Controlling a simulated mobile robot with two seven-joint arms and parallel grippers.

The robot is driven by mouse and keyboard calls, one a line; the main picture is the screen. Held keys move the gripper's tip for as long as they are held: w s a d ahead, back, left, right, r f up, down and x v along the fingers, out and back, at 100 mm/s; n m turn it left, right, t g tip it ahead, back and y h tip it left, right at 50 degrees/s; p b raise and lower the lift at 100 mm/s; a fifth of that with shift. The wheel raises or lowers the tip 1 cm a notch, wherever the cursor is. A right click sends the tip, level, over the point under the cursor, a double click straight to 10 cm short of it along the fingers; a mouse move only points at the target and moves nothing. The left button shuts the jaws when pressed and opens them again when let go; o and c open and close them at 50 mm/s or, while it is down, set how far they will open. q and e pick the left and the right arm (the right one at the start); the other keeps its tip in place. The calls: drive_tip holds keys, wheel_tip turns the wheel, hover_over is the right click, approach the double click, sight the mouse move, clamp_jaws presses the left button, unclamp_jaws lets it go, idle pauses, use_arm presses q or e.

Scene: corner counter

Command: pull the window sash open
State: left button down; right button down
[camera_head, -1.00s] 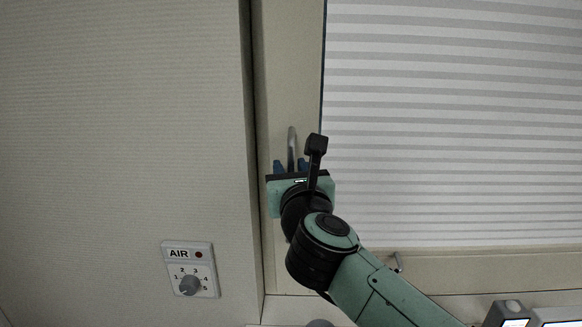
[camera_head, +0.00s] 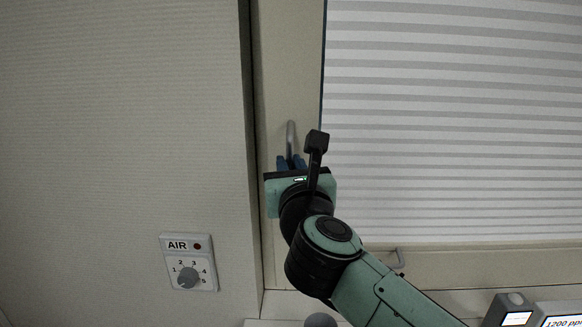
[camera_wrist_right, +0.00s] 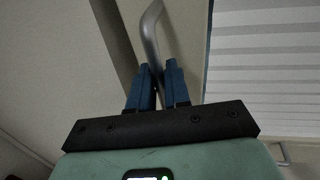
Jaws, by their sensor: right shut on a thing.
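The window sash has a pale beige frame (camera_head: 288,60) around a striped pleated blind (camera_head: 450,120). A curved grey metal handle (camera_head: 291,134) stands on the left frame member. My right gripper (camera_head: 290,160) has its blue fingers closed on the lower part of this handle. In the right wrist view the fingers (camera_wrist_right: 158,72) sit on either side of the handle (camera_wrist_right: 152,35), whose bent upper end sticks out above them. The fingers and wrist hide the handle's lower end. My left gripper is not in view.
A beige textured wall panel (camera_head: 120,110) stands left of the sash, with an AIR dial plate (camera_head: 188,262) low on it. A small metal handle (camera_head: 399,260) sits on the bottom frame. Devices with screens (camera_head: 515,312) stand at the bottom right.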

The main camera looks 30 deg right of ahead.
drive_tip(key=c, duration=1.2)
unclamp_jaws()
drive_tip(key=shift+w, duration=0.15)
drive_tip(key=shift+c, duration=0.2)
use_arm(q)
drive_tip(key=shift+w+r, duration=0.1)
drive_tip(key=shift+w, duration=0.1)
use_arm(e)
drive_tip(key=shift+w+d, duration=0.1)
